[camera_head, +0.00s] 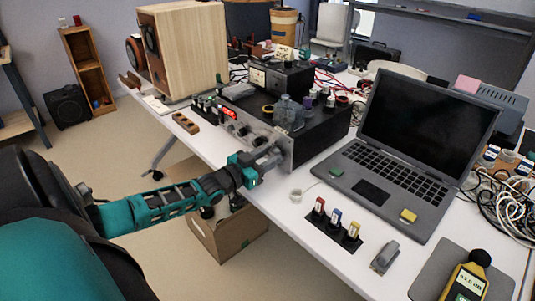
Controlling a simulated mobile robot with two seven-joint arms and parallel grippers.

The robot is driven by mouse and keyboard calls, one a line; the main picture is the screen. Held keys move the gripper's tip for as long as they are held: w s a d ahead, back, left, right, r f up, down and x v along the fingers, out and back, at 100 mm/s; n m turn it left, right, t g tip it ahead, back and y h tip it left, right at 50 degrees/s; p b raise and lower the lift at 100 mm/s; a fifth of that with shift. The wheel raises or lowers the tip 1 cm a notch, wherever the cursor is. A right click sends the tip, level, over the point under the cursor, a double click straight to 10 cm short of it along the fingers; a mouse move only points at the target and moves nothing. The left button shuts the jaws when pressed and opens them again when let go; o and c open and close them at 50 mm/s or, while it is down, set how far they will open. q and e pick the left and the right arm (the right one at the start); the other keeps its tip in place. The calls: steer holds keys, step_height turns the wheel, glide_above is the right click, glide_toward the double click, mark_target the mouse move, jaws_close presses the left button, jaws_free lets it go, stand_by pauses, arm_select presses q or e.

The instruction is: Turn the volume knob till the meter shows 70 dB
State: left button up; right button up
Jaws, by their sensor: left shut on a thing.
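The amplifier (309,135) is a black box with a silver front panel, standing on the white table. Its panel has a small red display (229,112) and smaller knobs (242,130). My left gripper (270,156) reaches in from the left and is shut at the right part of this panel, on what seems to be the volume knob. The fingers hide most of the knob, so its angle cannot be told. The yellow sound meter (466,284) lies on a grey mat at the bottom right; its screen is too small to read surely. My right gripper is not in view.
An open laptop (385,190) sits right of the amplifier. A black holder with coloured plugs (336,224) and a grey stapler-like thing (384,257) stand near the table's front edge. A wooden speaker (188,50) is at the left. An open cardboard box (232,238) is below.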

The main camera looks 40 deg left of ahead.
arm_select(q)
steer(key=shift+d+m+p, duration=0.1)
steer(key=shift+m+p, duration=0.25)
steer(key=shift+m, duration=0.65)
steer(key=m, duration=0.2)
steer(key=shift+m+p, duration=0.3)
steer(key=shift+p, duration=0.05)
steer(key=shift+f+m, duration=0.1)
steer(key=shift+m, duration=1.4)
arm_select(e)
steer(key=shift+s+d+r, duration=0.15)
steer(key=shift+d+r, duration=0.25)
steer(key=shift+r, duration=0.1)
arm_select(q)
steer(key=shift+m, duration=0.3)
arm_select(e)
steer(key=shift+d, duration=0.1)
arm_select(q)
steer(key=o, duration=1)
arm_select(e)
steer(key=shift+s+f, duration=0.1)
arm_select(q)
steer(key=shift+o, duration=0.2)
steer(key=shift+s, duration=0.1)
